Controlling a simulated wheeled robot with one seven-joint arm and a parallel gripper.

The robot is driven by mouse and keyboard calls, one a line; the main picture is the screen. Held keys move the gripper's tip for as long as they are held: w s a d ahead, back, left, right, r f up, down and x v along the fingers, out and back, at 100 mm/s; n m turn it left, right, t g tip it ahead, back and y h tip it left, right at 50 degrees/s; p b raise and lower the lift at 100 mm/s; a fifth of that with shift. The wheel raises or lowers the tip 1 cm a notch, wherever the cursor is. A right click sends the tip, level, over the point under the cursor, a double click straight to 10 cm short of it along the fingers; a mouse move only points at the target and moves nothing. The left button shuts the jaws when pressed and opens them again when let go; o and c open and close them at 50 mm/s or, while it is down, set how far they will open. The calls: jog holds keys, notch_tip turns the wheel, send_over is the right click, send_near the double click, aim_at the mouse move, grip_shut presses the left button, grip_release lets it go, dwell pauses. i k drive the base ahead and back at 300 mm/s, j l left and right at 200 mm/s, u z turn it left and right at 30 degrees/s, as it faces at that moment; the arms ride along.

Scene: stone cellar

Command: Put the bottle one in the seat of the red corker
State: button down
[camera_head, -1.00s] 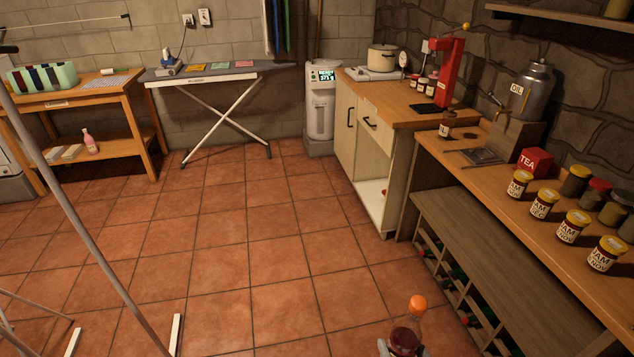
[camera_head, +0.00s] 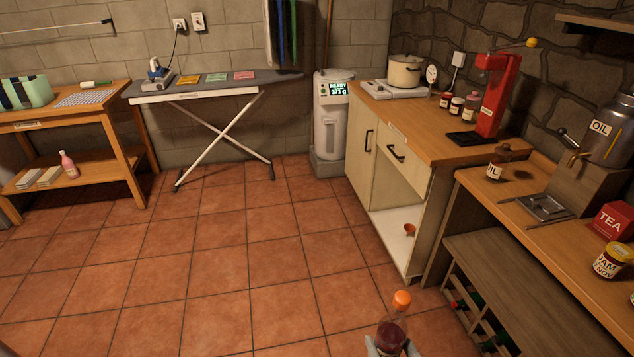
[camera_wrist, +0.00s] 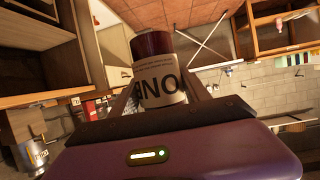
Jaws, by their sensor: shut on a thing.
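My gripper (camera_head: 392,350) is shut on a bottle (camera_head: 391,334) with dark red contents and an orange cap, held upright at the bottom of the head view. In the wrist view the bottle (camera_wrist: 157,80) sits between the fingers, with a pale label of dark letters, only partly readable. The red corker (camera_head: 495,98) stands on the wooden counter at the back right, with a lever ending in a yellow knob. A dark plate (camera_head: 466,138) lies at its foot. My gripper is well short of the corker, in front of the counter. I cannot make out the corker's seat clearly.
The cabinet (camera_head: 412,194) under the corker has an open lower compartment. A wine rack (camera_head: 478,312) is below. The tiled floor to the left is clear.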

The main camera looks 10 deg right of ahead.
aim_at(465, 137)
jog(key=i+j+z, duration=0.1)
jog(key=i+z, duration=0.15)
jog(key=i, duration=0.15)
jog(key=i+j+z, duration=0.25)
jog(key=i, duration=0.15)
jog(key=i+j+z, duration=0.7)
jog(key=j, duration=0.2)
jog(key=i+j+z, duration=0.15)
jog(key=j, duration=0.25)
jog(key=i+j+z, duration=0.2)
jog(key=i+j, duration=0.1)
jog(key=j, duration=0.1)
